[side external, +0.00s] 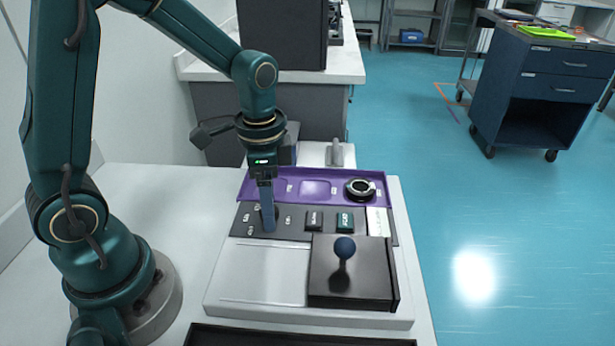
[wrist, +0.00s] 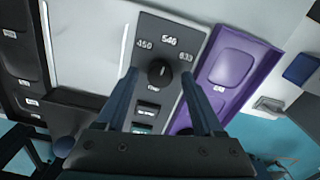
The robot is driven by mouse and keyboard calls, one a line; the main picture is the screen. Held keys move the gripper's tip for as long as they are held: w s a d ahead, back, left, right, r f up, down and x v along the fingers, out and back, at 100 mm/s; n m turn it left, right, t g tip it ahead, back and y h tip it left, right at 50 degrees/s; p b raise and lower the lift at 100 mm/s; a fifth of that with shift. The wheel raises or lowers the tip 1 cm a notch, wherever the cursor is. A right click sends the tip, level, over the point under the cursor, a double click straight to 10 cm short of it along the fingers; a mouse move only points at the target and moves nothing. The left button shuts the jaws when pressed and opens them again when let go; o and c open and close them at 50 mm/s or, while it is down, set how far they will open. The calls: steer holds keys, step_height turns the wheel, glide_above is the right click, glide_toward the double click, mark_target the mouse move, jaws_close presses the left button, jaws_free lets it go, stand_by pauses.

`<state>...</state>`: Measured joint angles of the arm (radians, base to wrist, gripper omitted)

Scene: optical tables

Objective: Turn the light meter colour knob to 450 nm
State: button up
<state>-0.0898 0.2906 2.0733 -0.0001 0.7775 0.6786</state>
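The light meter (side external: 255,270) is a pale box on the white table in the side view. Its dark control strip carries the round black colour knob (wrist: 160,72), seen in the wrist view. Around the knob are the labels 450 at left, 540 at top and 633 at right. A small white mark shows on the knob, too small to read its direction surely. My gripper (wrist: 159,74) is open, one finger on each side of the knob, with gaps visible. In the side view my gripper (side external: 268,226) points down over the strip and mostly hides the knob.
Buttons (side external: 345,221) sit right of the knob. A purple tray (side external: 282,184) with a dark ring (side external: 360,188) lies behind the strip. A black block with a blue ball-topped lever (side external: 344,248) stands at front right. A blue cart (side external: 545,90) stands on the floor beyond.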

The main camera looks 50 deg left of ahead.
jaws_close()
steer(key=shift+n, duration=0.4)
steer(key=n, duration=1.1)
stand_by(0.5)
steer(key=shift+o, duration=0.3)
jaws_free()
